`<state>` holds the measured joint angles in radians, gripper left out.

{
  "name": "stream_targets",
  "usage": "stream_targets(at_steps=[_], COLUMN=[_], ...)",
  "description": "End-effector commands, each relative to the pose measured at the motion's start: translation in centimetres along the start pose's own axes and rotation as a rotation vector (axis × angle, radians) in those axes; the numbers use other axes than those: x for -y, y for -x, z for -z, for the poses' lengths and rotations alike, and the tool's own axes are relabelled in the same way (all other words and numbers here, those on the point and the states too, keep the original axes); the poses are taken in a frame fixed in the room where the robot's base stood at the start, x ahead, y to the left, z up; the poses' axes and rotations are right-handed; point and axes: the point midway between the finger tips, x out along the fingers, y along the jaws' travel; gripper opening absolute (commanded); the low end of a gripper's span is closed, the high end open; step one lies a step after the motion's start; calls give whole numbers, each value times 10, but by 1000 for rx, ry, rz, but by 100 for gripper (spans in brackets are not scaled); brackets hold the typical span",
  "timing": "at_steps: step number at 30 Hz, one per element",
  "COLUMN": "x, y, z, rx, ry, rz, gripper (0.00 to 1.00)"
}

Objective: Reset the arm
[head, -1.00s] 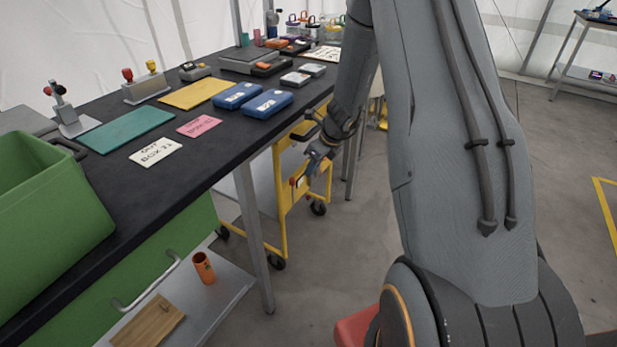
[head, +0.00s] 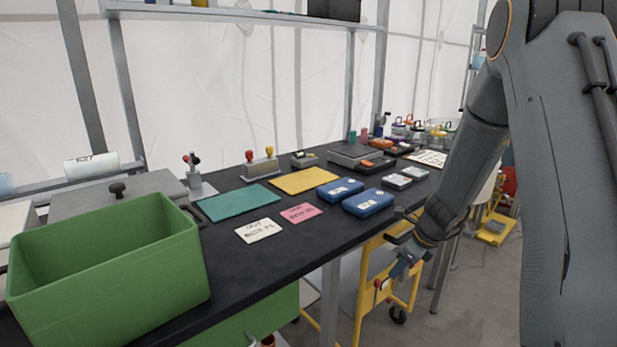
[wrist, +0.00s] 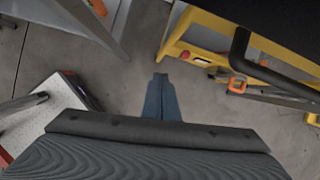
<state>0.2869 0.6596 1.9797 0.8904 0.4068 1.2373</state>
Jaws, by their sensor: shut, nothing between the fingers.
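My arm hangs down on the right of the head view, in front of the workbench. My gripper (head: 400,268) is beside the bench's front edge, below the top. In the wrist view my gripper (wrist: 161,78) points at the grey floor, its blue fingers together with nothing between them. The yellow cart (head: 372,262) is close behind it in the head view. The cart's yellow frame (wrist: 190,42) also shows in the wrist view, apart from the fingers.
The black workbench (head: 262,285) carries a green bin (head: 110,275), a teal mat (head: 238,201), a yellow mat (head: 305,180), two blue cases (head: 367,202) and several small boxes. A shelf (head: 240,17) hangs above. Grey floor is open at lower right.

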Motion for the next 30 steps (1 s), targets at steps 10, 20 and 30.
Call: stream_targets(at_steps=[10,20,30], x=[-158,-251,-262], y=[124,201,211], z=[-5,47,60], rx=[-84,-118,-119], ry=[1221,2136,2297], rz=[-198,-423,-477], gripper=[0,0,0])
